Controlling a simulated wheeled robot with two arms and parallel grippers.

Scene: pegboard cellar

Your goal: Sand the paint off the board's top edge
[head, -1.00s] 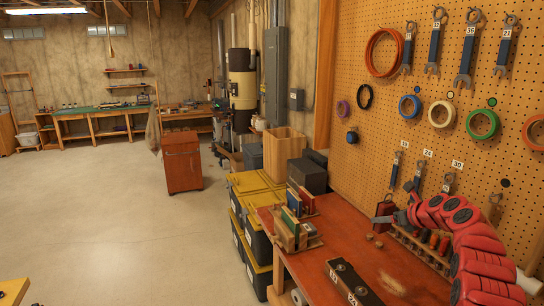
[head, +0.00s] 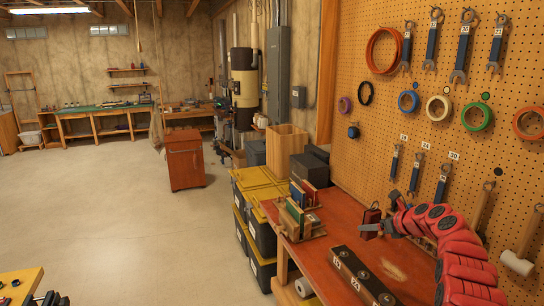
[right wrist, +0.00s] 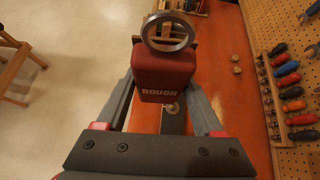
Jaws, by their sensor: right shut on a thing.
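My right gripper (head: 366,229) is shut on a dark red block and holds it above the red bench top. The block (head: 372,217) also shows in the right wrist view (right wrist: 165,75), marked ROUGH, with a metal ring at its top, between the two fingers. Upright painted boards, a green one (head: 294,218), a blue one (head: 298,196) and a red one (head: 311,198), stand in wooden holders at the bench's left end. The block is apart from them, to their right. I cannot tell which board the task means. My left gripper is not in view.
The red bench (head: 320,245) runs along the pegboard (head: 400,120), hung with wrenches and coloured rings. A dark strip with numbered labels (head: 362,276) lies at the bench's front. Black bins with yellow lids (head: 258,180) stand left of it. The floor (head: 130,225) is open.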

